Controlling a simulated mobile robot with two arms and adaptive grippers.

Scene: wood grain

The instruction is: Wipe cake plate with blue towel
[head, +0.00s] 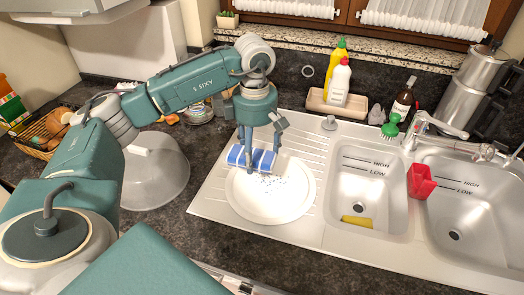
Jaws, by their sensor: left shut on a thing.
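The cake plate (270,207) is white and round, and lies on the ribbed drainboard left of the sinks. Small dark specks (290,182) show on its upper middle. The blue towel (236,155) has blue and white stripes and is at the plate's upper edge. My left gripper (260,168) points down over the upper part of the plate and is shut on the towel. I cannot tell whether the towel presses on the plate. My right gripper is not in view.
Two sink basins (367,190) with a faucet (436,124) lie to the right. A yellow sponge (357,221) and a red holder (421,181) are there. Bottles (339,82) stand in a tray behind the drainboard.

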